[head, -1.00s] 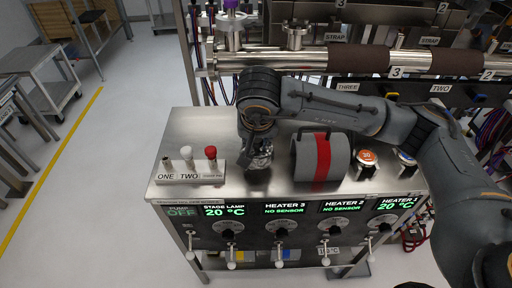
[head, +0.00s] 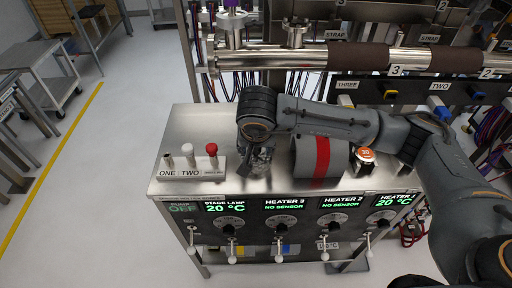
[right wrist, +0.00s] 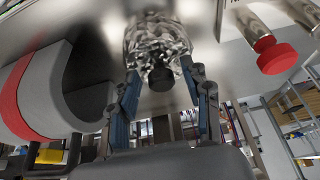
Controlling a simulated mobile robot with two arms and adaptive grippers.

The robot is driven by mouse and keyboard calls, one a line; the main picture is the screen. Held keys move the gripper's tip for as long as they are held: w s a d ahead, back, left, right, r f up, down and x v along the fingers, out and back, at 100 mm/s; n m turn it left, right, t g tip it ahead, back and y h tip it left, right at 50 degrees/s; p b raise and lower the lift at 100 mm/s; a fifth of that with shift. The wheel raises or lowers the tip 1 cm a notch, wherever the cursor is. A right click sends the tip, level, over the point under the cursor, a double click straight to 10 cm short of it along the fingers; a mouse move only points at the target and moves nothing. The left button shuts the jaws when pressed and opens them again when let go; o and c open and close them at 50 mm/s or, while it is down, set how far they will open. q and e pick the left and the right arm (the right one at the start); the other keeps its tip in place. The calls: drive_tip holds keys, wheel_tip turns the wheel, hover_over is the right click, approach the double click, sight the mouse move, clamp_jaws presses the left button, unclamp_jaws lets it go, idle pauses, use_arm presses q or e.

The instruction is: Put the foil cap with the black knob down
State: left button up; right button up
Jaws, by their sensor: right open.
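The foil cap (right wrist: 158,42) is a crinkled silver piece with a black knob (right wrist: 161,78). In the right wrist view it stands against the steel bench top, its knob pointing towards my gripper. My right gripper (right wrist: 163,82) is open, with one blue-grey finger on each side of the knob and gaps showing between. In the head view the cap (head: 264,158) is mostly hidden behind my right gripper (head: 251,168), low over the steel bench top (head: 205,120). My left gripper is in no view.
A grey insulating sleeve with a red band (head: 321,155) lies close to the right of the gripper. A labelled holder (head: 190,172) with a red-knobbed piece (head: 211,150) and a white-knobbed one stands to the left. An orange-topped item (head: 365,155) is further right. The back left bench top is clear.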

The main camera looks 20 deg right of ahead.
drive_tip(key=shift+r, duration=0.15)
drive_tip(key=b+v, duration=0.2)
drive_tip(key=v, duration=1)
drive_tip(key=shift+a, duration=0.1)
